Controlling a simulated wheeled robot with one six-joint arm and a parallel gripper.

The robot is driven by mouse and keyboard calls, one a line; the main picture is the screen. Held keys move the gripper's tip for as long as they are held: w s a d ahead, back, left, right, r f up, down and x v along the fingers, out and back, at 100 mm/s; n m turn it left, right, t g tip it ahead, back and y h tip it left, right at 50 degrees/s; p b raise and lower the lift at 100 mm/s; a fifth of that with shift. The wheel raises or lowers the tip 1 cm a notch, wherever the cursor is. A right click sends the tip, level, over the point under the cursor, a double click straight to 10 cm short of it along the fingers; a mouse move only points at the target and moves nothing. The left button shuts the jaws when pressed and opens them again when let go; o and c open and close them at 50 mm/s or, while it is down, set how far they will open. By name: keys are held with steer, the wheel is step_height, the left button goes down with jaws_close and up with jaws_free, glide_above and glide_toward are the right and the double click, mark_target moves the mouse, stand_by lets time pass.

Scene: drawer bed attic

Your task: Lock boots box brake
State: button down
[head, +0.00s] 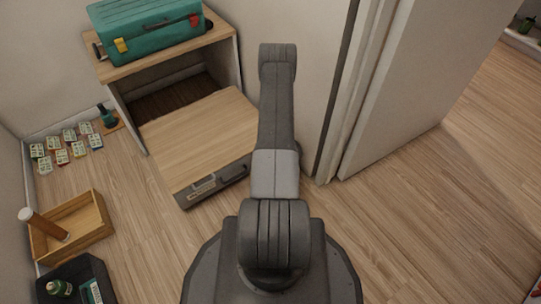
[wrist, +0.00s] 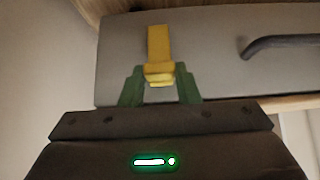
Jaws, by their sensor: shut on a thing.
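The box (head: 200,135) with a wooden top and dark grey front stands out from under the shelf in the head view; its front bears a pale label and a dark handle. In the wrist view a grey front panel (wrist: 215,60) carries a yellow lever (wrist: 158,40) and a dark curved handle (wrist: 280,43) to its right. My gripper (wrist: 160,78) has its green fingers shut on the yellow lever's near end. In the head view my arm hides the gripper and the lever.
A teal toolbox (head: 150,32) sits on the wooden shelf unit (head: 220,38). A wooden tray (head: 98,218), a dark bin (head: 98,268) and several small cards (head: 62,157) are on the floor at left. A white door or partition (head: 400,90) stands right of my arm.

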stand_by(0.4)
steer(key=c, duration=1.1)
jaws_free()
steer(key=p+v, duration=0.4)
steer(key=v, duration=0.9)
steer(key=shift+s+r, duration=0.15)
steer(key=shift+r, duration=0.15)
steer(key=b+x, duration=0.4)
steer(key=x, duration=0.9)
steer(key=shift+w+f, duration=0.2)
steer(key=shift+f, duration=0.15)
